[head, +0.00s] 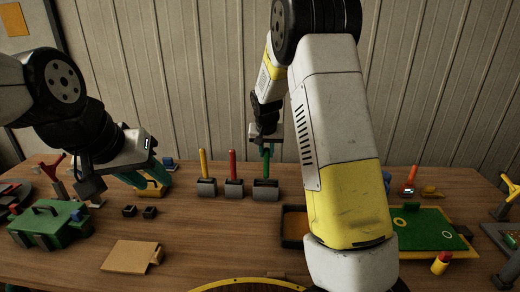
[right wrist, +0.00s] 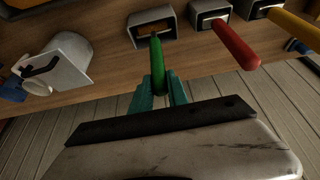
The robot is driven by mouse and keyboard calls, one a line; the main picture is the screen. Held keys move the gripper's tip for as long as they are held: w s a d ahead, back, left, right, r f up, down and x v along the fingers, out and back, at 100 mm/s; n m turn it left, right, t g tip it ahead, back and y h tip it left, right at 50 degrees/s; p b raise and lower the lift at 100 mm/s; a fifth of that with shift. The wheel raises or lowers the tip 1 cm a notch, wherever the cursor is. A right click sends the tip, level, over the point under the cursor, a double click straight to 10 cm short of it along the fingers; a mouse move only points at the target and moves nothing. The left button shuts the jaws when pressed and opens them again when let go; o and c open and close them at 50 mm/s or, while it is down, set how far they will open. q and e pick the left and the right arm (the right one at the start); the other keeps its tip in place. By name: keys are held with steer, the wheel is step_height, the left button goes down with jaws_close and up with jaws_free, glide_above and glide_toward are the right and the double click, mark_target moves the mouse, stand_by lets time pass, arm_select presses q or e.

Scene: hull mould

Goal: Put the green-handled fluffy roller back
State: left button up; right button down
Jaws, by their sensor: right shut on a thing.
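The green-handled roller stands upright, its green handle (head: 267,164) above a grey open-topped holder (head: 265,190), the rightmost of three. The roller head is mostly hidden by the holder walls. My right gripper (head: 267,148) is above it, shut on the handle. The right wrist view shows the green handle (right wrist: 157,68) between the teal fingertips of my right gripper (right wrist: 160,90), with its lower end at the grey holder (right wrist: 152,28). My left gripper (head: 155,178) is low over the left of the table, near a yellow item; its finger gap is unclear.
A red handle (head: 233,164) and a yellow handle (head: 203,163) stand in holders to the left. A green box (head: 48,222) and a tan board (head: 131,256) lie front left. A green tray (head: 425,228) is at the right. In the wrist view, a white container (right wrist: 65,58) stands nearby.

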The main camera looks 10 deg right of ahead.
steer(key=shift+f, duration=0.6)
steer(key=c, duration=1.2)
jaws_free()
